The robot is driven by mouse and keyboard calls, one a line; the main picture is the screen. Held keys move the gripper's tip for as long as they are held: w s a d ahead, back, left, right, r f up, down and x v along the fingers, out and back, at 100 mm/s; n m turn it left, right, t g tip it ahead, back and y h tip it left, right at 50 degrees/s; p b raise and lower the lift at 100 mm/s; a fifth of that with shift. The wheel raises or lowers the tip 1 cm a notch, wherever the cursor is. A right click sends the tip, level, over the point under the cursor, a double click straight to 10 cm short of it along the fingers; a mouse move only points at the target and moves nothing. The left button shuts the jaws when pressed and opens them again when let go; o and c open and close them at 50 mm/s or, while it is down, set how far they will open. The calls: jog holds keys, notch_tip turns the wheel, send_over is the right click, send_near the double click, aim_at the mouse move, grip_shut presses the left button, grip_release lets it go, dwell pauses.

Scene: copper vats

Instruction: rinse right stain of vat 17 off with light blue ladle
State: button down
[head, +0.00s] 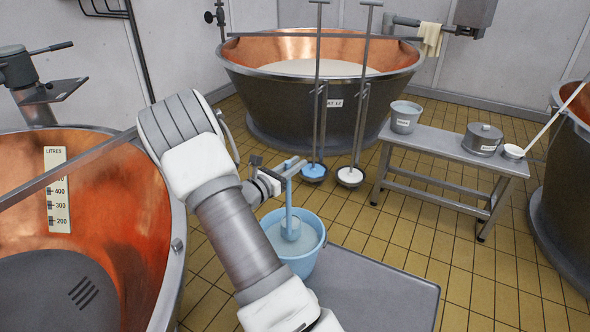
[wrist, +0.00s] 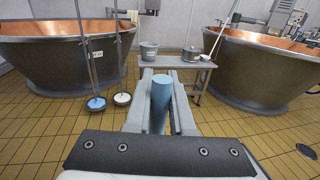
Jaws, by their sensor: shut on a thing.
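My gripper (head: 275,182) is shut on the upper handle of the light blue ladle (head: 290,205). The handle also shows between the fingers in the wrist view (wrist: 160,103). The ladle hangs upright with its lower end inside the light blue bucket (head: 318,238), which holds pale liquid. A copper-lined vat (head: 120,215) with a litre scale (head: 57,190) is close on the left. A far vat (head: 270,100) bears a small label (head: 334,103), whose number I cannot read surely. I cannot make out a distinct stain on either vat.
A grey platform (head: 375,290) lies right of the bucket. A metal bench (head: 440,145) carries a grey bucket (head: 404,117), a lidded pot (head: 482,139) and a small white dipper (head: 514,152). Two long-handled tools stand by the far vat. Another vat (head: 565,200) is at the right.

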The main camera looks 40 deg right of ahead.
notch_tip(320, 180, up, 10)
jog(key=p, duration=0.6)
jog(key=shift+r, duration=0.15)
dwell(0.7)
